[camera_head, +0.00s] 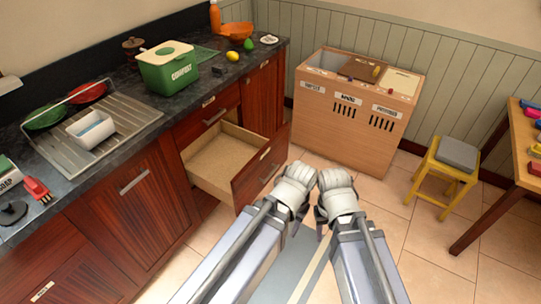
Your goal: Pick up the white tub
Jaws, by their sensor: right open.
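The white tub (91,130) stands on the metal drainer (128,118) on the dark counter at the left. It looks rectangular, with a bluish-grey inside or top. My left gripper (297,216) and my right gripper (322,218) are side by side in the middle of the view, over the floor in front of the open drawer. Both are far to the right of the tub and touch nothing that I can see. The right gripper is open and empty. The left gripper's fingers are mostly hidden by its wrist.
An open, empty-looking drawer (222,160) juts from the counter just left of my grippers. Green and red plates (87,92) stand behind the tub. A green compost bin (168,68) is to its right. A wooden sorting bin (350,125) and yellow stool (451,172) stand on the floor.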

